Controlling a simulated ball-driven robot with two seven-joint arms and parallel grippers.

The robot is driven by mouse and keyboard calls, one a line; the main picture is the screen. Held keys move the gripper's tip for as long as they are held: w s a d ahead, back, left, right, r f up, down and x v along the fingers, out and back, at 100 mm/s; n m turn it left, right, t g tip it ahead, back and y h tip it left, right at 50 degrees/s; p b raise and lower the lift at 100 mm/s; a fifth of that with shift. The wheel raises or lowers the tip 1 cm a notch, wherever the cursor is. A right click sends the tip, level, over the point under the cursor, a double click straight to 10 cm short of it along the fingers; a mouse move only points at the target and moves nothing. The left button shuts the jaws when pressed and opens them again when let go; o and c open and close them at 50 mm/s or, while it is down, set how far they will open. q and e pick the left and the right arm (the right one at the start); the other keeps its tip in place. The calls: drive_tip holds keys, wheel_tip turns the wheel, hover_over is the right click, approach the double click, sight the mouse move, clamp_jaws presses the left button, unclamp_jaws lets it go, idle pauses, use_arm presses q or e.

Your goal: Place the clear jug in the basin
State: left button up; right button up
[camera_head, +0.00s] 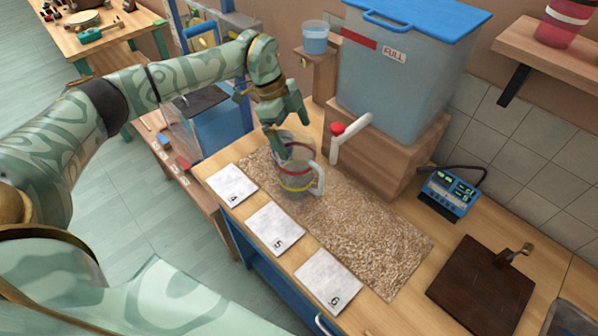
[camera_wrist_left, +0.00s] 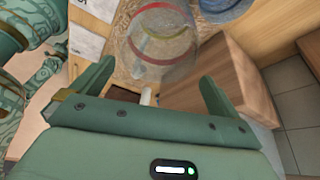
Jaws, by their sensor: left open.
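The clear jug (camera_head: 296,180), with red and yellow bands and a pale handle, stands on the speckled mat (camera_head: 362,232) on the bench. My left gripper (camera_head: 287,133) is open at the jug's upper part and partly covers it. In the left wrist view, the jug (camera_wrist_left: 160,48) lies beyond and between the spread fingers of the gripper (camera_wrist_left: 152,80), with its handle pointing back toward the palm. The fingers do not appear closed on it; whether they touch it I cannot tell. I cannot make out a basin for certain. My right gripper is not visible.
A blue-lidded tank (camera_head: 400,85) with a red-topped tap (camera_head: 340,130) stands on a wooden block beside the jug. Numbered cards (camera_head: 275,229) line the mat's front. A blue meter (camera_head: 447,193) and dark board (camera_head: 482,290) lie right. A small tub (camera_head: 316,38) stands behind.

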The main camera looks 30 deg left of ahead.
sight(302, 155)
use_arm(q)
drive_tip(key=x, duration=0.7)
drive_tip(key=shift+s+d+f, duration=0.1)
drive_tip(key=shift+s, duration=0.05)
drive_tip(key=c, duration=1.3)
